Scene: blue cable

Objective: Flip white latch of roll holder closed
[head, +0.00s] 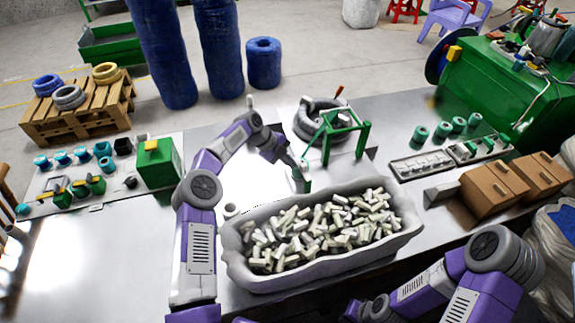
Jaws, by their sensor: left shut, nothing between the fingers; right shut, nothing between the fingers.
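A green frame (341,127), apparently the roll holder, stands on the back part of the bench with a dark grey coil (311,122) beside and behind it. I cannot make out the white latch with certainty. My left gripper (304,185) points down in front of the frame, just behind the grey bin, shut and empty; its fingertips are small and partly lost against the background. My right gripper (357,311) is low at the bottom edge, in front of the bin, shut and empty, and partly cut off.
A grey bin (240,268) full of pale pieces fills the bench's middle. Green cylinders (420,134) and a grey rack (421,164) lie right of the frame, near brown drawer boxes (492,190). A green box (158,163) and small parts stand left. The front left bench is clear.

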